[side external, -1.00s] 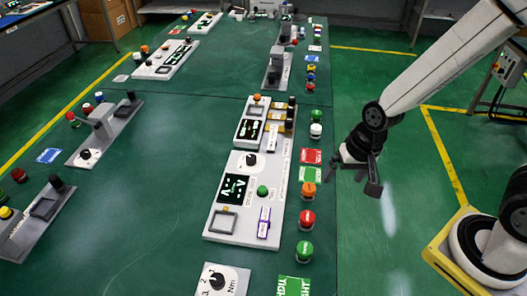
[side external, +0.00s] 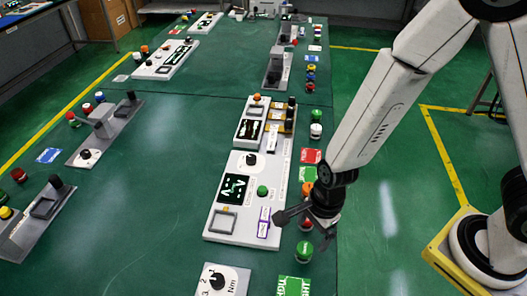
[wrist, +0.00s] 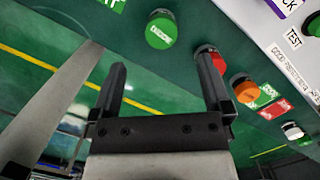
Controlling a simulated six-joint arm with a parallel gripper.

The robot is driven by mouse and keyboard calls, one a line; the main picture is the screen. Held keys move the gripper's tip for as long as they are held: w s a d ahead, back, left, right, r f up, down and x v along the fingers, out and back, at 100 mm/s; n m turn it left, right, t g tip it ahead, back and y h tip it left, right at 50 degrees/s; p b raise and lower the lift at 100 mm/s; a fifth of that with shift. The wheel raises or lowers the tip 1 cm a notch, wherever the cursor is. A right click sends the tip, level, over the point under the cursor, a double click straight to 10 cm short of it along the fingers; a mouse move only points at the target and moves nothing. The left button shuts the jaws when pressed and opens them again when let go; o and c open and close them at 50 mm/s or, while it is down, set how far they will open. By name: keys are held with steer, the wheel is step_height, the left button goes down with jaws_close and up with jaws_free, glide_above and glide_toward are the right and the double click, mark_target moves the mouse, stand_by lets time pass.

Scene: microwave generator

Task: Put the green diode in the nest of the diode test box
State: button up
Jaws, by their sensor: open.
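A green round piece with a white label, which looks like the green diode (side external: 304,251), stands on the table near its right edge; it also shows in the wrist view (wrist: 160,27), beyond my fingertips. My gripper (side external: 304,224) is open and empty, above the row of round pieces by the red one. In the wrist view its two fingers (wrist: 160,65) are spread apart. A white box (side external: 212,236) with a display, a knob and a green button lies to the left, apparently the diode test box. Its square grey nest (side external: 223,221) looks empty.
A red piece (wrist: 219,61) is partly behind my right finger. An orange piece (wrist: 243,88) and a white piece (wrist: 292,130) follow in the row. Another green piece (side external: 317,116) stands farther back. A knob box (side external: 238,271) is in front.

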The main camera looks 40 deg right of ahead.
mark_target(305, 249)
steer(key=shift+f, duration=0.15)
steer(key=shift+a+f, duration=0.2)
steer(key=shift+f, duration=0.95)
steer(key=shift+f, duration=0.25)
steer(key=shift+w+a+f, duration=0.1)
steer(key=shift+a+f, duration=0.1)
steer(key=shift+f, duration=0.9)
steer(key=shift+a+f, duration=0.15)
steer(key=shift+f, duration=0.95)
steer(key=shift+f, duration=0.1)
jaws_close()
steer(key=shift+r, duration=0.45)
